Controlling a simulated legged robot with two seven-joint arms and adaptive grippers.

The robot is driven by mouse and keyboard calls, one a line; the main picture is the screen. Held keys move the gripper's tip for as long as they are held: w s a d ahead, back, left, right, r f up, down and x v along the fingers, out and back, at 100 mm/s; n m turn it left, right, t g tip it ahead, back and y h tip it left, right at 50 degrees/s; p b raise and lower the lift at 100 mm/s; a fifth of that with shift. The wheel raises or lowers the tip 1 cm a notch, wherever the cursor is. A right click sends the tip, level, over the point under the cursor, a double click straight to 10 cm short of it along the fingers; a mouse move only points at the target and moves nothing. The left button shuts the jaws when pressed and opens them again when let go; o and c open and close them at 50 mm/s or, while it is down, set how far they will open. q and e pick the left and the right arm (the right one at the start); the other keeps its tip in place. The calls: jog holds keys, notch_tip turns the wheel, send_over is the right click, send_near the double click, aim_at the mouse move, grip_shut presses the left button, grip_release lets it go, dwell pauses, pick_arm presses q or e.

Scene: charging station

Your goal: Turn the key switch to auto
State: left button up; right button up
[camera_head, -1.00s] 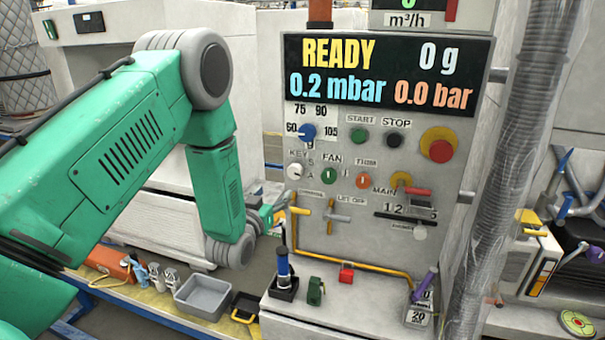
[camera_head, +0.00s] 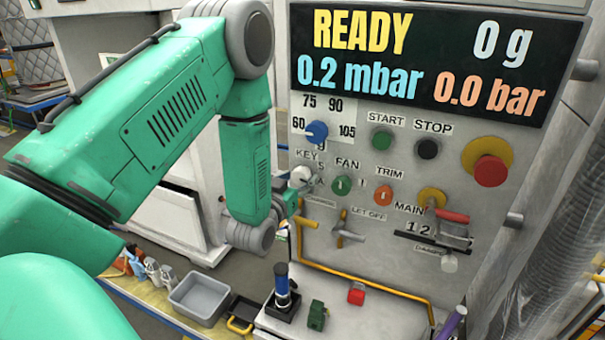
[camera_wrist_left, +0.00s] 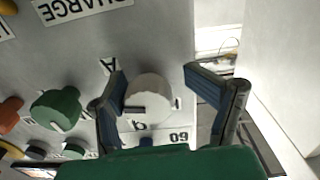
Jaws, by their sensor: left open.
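The key switch is a white round knob (camera_head: 302,177) under the KEY label, with letters S and A at its right, on the grey panel (camera_head: 400,290). In the left wrist view the knob (camera_wrist_left: 150,98) shows large, with a dark line across its face. My left gripper (camera_wrist_left: 160,95) is open, with one blue-grey finger on each side of the knob; the left finger is close to it and the right finger stands apart. Contact cannot be told. In the head view the gripper (camera_head: 288,198) is partly hidden beside the panel's left edge. My right gripper is not in view.
A green FAN knob (camera_head: 341,186) and an orange TRIM knob (camera_head: 383,195) sit right of the key switch. A blue dial (camera_head: 316,132) is above it. A yellow pipe (camera_head: 350,279) runs below.

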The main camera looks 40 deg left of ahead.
pick_arm(q)
jog(key=shift+s+d+r, duration=0.1)
jog(key=shift+d+r, duration=0.15)
jog(key=shift+d, duration=0.1)
jog(key=shift+s+d+r, duration=0.15)
jog(key=shift+d+r, duration=0.05)
jog(key=shift+d, duration=0.25)
jog(key=c, duration=0.5)
jog(key=shift+s+d+r, duration=0.15)
jog(key=shift+d+r, duration=0.05)
jog(key=shift+d, duration=0.1)
jog(key=c, duration=0.6)
jog(key=shift+c, duration=0.2)
jog(key=shift+a+f+m, duration=0.1)
jog(key=shift+a+m, duration=0.1)
jog(key=shift+m, duration=0.1)
jog(key=shift+a+f+m, duration=0.1)
jog(key=shift+a+m, duration=0.05)
jog(key=shift+m, duration=0.25)
jog(key=shift+f+m+b, duration=0.1)
jog(key=shift+m+b, duration=0.2)
jog(key=shift+m, duration=0.4)
jog(key=shift+w+m, duration=0.2)
jog(key=shift+m, duration=0.6)
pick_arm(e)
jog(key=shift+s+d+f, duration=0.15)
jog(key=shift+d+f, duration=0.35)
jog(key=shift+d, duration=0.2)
